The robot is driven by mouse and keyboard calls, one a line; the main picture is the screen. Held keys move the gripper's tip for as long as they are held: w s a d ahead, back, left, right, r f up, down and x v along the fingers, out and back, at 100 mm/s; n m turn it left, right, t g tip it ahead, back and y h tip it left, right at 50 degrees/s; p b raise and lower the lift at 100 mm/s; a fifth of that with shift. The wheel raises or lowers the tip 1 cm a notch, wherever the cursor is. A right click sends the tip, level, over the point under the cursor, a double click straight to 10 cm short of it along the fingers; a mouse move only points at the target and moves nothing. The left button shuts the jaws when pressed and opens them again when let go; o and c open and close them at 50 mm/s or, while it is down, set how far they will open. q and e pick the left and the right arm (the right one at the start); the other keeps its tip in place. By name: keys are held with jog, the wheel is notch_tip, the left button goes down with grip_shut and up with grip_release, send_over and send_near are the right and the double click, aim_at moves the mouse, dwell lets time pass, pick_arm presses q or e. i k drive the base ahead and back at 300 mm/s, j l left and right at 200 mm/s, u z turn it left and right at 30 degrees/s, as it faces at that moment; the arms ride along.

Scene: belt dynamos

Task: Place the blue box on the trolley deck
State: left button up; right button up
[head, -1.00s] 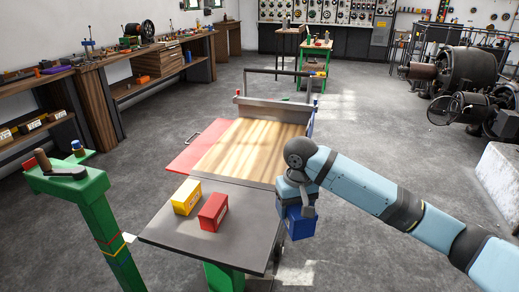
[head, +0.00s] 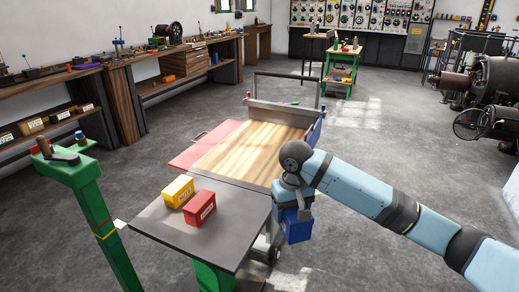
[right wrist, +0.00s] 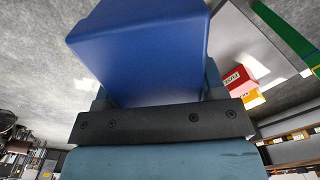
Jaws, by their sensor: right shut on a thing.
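The blue box (head: 298,224) hangs below my right gripper (head: 293,201), which is shut on it. The box also fills the top of the right wrist view (right wrist: 140,45), between the gripper's fingers. It is held in the air just right of the grey table's right edge, with floor behind it. The trolley deck (head: 246,148) is a bare wooden surface behind the grey table, up and left of the box in the head view. It has a red flap on its left and a blue side panel on its right. My left gripper is not in view.
A dark grey table (head: 225,240) bears a yellow box (head: 177,191) and a red box (head: 199,208) in front of the deck. A green post (head: 88,190) with a crank stands at the left.

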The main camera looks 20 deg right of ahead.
aim_at(270, 152)
jog(key=l+u, duration=0.3)
jog(key=l, duration=0.55)
jog(key=i+l+u, duration=0.15)
jog(key=l, duration=0.4)
jog(key=i+l+u, duration=0.15)
jog(key=l, duration=0.4)
jog(key=l+u, duration=0.2)
jog(key=l, duration=0.4)
jog(key=i+l+u, duration=0.1)
jog(key=l, duration=0.3)
jog(key=i+l+u, duration=0.15)
jog(key=l, duration=0.3)
jog(key=i+l+u, duration=0.15)
jog(key=l, duration=0.25)
jog(key=i+l+u, duration=0.1)
jog(key=i+l, duration=0.55)
jog(key=u, duration=0.05)
